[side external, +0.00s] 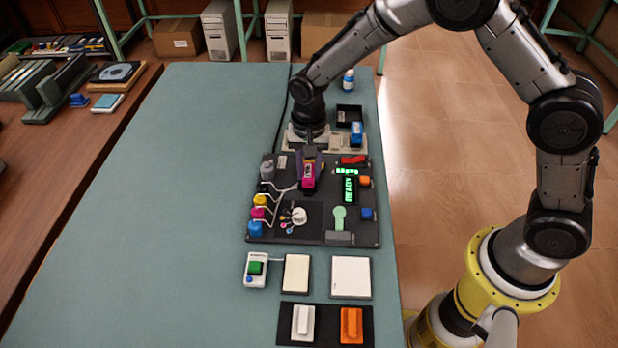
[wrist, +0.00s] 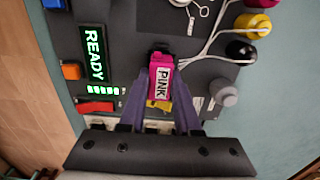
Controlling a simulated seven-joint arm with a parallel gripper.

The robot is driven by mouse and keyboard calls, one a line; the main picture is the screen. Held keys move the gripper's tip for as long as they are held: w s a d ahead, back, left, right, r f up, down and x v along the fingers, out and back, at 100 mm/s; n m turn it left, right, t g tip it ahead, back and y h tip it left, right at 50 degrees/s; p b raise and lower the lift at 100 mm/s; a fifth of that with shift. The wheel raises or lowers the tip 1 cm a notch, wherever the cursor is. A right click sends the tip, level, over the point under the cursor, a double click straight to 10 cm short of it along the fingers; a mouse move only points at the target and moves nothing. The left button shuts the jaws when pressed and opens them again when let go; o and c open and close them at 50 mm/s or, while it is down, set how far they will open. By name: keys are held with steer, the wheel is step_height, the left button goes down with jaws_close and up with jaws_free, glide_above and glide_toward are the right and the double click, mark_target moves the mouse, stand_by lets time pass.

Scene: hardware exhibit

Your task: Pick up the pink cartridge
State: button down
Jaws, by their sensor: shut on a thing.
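The pink cartridge (wrist: 161,80) is a small magenta block with a white label reading "PINK". In the wrist view it sits between the purple fingers of my gripper (wrist: 160,105), which are shut on it. In the side external view the cartridge (side external: 309,178) shows at the upper middle of the dark panel (side external: 340,228), below my gripper (side external: 308,160). I cannot tell whether it touches the panel. A little yellow shows beside the cartridge between the fingers in the wrist view.
A green "READY" display (side external: 349,187), a red switch (side external: 354,159) and orange (side external: 364,181) and blue (side external: 366,214) buttons lie right of the cartridge. Several coloured bottles with white tubes line the panel's left edge. The table (side external: 170,220) is clear to the left.

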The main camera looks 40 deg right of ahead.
mark_target(309, 170)
steer(key=shift+r, duration=3.3)
steer(key=c, duration=1.2)
jaws_free()
jaws_close()
